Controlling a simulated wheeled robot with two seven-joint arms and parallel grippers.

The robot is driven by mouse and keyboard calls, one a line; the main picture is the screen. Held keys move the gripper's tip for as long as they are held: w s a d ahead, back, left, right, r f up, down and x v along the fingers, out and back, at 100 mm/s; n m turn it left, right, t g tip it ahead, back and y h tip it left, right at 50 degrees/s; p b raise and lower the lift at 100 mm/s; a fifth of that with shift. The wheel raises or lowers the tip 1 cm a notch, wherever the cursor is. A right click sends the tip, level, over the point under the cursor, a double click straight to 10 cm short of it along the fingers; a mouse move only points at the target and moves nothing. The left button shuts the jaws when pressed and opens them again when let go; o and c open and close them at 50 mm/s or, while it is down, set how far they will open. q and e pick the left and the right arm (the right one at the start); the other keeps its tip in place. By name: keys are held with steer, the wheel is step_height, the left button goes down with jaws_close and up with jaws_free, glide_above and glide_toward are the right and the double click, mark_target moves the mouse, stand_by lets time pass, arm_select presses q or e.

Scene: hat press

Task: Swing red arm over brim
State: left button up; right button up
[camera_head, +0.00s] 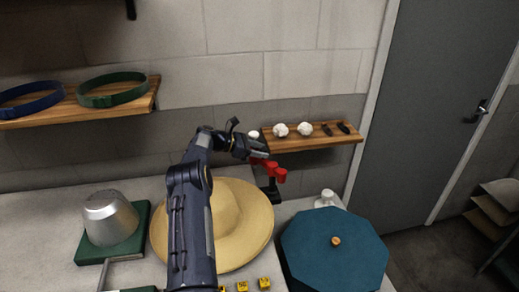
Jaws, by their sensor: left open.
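A wide straw-coloured hat (240,215) lies on the work table, its brim partly hidden behind my left arm. A red arm (278,173) on a dark upright stands at the hat's far right edge, beside the brim. My left gripper (262,150) is at the red arm, just above and left of it, with its fingers pointing right. It is open; whether it touches the red part I cannot tell. My right gripper is not in view.
A teal octagonal piece (320,255) with a wooden knob lies right of the hat. A metal block form (110,220) on a green base stands left. Small yellow blocks (264,283) are at the front. A wall shelf (330,138) with small items is behind the gripper.

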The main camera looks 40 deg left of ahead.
arm_select(q)
jaws_close()
stand_by(0.3)
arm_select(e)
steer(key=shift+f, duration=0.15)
